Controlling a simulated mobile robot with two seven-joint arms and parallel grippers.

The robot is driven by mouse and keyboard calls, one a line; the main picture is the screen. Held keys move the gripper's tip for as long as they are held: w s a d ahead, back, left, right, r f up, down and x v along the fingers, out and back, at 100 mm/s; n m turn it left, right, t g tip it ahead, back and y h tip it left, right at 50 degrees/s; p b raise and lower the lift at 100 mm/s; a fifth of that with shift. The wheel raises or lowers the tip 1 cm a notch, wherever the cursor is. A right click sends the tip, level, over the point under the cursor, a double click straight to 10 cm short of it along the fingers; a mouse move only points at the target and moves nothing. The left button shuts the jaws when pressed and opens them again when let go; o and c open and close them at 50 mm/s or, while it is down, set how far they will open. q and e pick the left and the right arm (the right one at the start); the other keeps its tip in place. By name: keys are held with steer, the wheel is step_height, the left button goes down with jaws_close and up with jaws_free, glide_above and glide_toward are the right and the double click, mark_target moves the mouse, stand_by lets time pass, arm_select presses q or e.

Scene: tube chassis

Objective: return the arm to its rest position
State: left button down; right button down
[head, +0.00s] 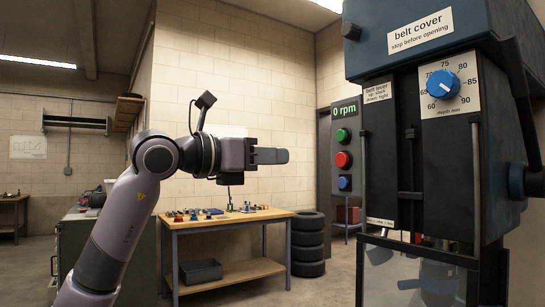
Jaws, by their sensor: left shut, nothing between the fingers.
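My left arm comes in from the lower left and bends at the elbow. Its gripper (272,156) points right at mid-height, in front of the wall and left of the drill press. The fingers are shut with nothing between them, and the gripper touches nothing that I can see. My right gripper is out of view.
A drill press (403,157) with a belt cover (420,45) and a blue depth knob (442,84) fills the right side. A control panel (344,155) reads 0 rpm. A workbench (228,220) with small parts and stacked tires (308,245) stand behind.

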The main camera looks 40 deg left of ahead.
arm_select(q)
steer(key=w+d+f+n+g+h+p, duration=0.15)
steer(key=d+f+n+h, duration=0.25)
steer(key=d+f+h, duration=0.5)
steer(key=w+d+f+n+g+h+p, duration=0.1)
steer(key=d+f+n+g+h+p, duration=0.15)
steer(key=d+f, duration=0.75)
steer(key=s+a+f+n+t+y+p, duration=0.1)
steer(key=a+f+n+t+y, duration=0.1)
steer(key=f+n+y, duration=0.4)
steer(key=s+a+f+n+t+y, duration=0.2)
steer(key=a+f+n, duration=0.1)
steer(key=f+n, duration=0.65)
steer(key=s+a+f+n+t+y+p, duration=0.1)
steer(key=a+f+n+y, duration=0.1)
steer(key=f+n+y, duration=0.35)
steer(key=s+f+n+g+y, duration=0.1)
steer(key=s+f+n+g, duration=0.3)
steer(key=s+f, duration=0.5)
steer(key=s+f+n+g+y+p, duration=0.1)
steer(key=s+f+n+g, duration=0.2)
steer(key=f, duration=1.1)
steer(key=s+n, duration=0.3)
steer(key=s, duration=0.3)
steer(key=shift+s+d+f+g, duration=0.15)
steer(key=shift+d+g, duration=0.05)
steer(key=shift+g, duration=0.2)
